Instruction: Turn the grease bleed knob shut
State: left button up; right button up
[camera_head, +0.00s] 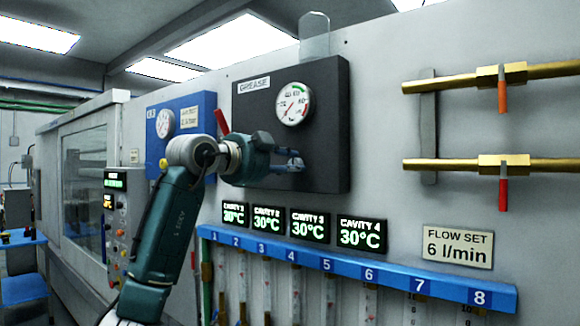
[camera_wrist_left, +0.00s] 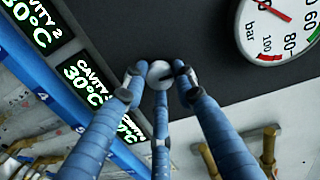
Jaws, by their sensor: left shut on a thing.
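The dark grease panel (camera_head: 331,140) hangs on the machine wall, with a "GREASE" label and a round white pressure gauge (camera_head: 293,103). The gauge also shows in the left wrist view (camera_wrist_left: 278,28) at the top right. My left gripper (camera_head: 296,164) reaches in from the left and is at the lower part of this panel, below the gauge. In the left wrist view its blue fingers close around a small round grey knob (camera_wrist_left: 160,72) with a dark slot-like mark. The fingers hide part of the knob's rim. My right gripper is not in view.
Cavity displays (camera_head: 361,233) reading 30°C sit below the panel, above a blue numbered rail (camera_head: 400,272) with flow tubes. Brass pipes with an orange lever (camera_head: 502,91) and a red lever (camera_head: 503,190) are at right. A blue panel (camera_head: 199,111) stands left, partly behind my arm.

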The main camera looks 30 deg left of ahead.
pick_arm(q)
jog(key=shift+r+n, duration=0.1)
jog(key=shift+n, duration=0.3)
jog(key=o, duration=0.9)
jog(key=shift+o, duration=1.3)
jog(key=shift+a, duration=0.15)
jog(key=s+a, duration=0.1)
jog(key=s, duration=1.1)
jog(key=shift+r, duration=0.25)
jog(key=shift+w+d, duration=0.1)
